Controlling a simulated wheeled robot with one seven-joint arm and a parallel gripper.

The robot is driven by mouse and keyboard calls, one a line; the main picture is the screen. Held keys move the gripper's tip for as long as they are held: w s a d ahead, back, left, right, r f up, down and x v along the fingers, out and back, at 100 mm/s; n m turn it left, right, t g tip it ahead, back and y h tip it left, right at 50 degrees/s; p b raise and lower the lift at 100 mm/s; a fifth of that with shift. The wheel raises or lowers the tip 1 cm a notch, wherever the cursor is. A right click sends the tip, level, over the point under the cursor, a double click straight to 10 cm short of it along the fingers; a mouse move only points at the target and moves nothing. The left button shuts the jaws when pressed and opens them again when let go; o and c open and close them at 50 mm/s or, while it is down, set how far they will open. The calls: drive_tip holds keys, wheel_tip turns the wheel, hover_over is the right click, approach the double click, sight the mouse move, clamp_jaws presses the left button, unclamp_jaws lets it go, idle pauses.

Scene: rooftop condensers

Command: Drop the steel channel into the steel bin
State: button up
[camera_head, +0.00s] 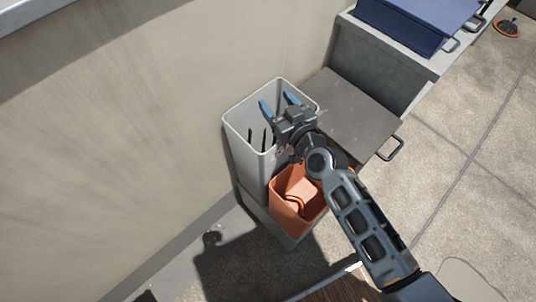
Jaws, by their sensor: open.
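A tall light-grey bin (243,158), which looks like the steel bin, stands against the wall. My gripper (276,99) is over its open top, with its two bluish fingers spread apart and nothing visible between them. Several dark upright strips show inside the bin; I cannot tell whether they are slots or objects. I cannot make out the steel channel. My gripper and wrist hide part of the bin's interior and its right rim.
An orange bin (287,218) with orange items inside stands beside the grey bin, partly under my arm. A grey drawer-like box (350,112) with a handle is to the right. A blue case (405,22) lies on a grey cabinet. Open paving lies at right.

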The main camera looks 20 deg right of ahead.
drive_tip(key=shift+s+d+r, duration=0.1)
drive_tip(key=shift+s+r, duration=0.1)
drive_tip(key=shift+s, duration=1.05)
drive_tip(key=shift+s+d+r, duration=0.1)
drive_tip(key=shift+s+r, duration=0.1)
drive_tip(key=shift+s, duration=1.1)
drive_tip(key=shift+s+r, duration=0.2)
drive_tip(key=shift+s, duration=1.05)
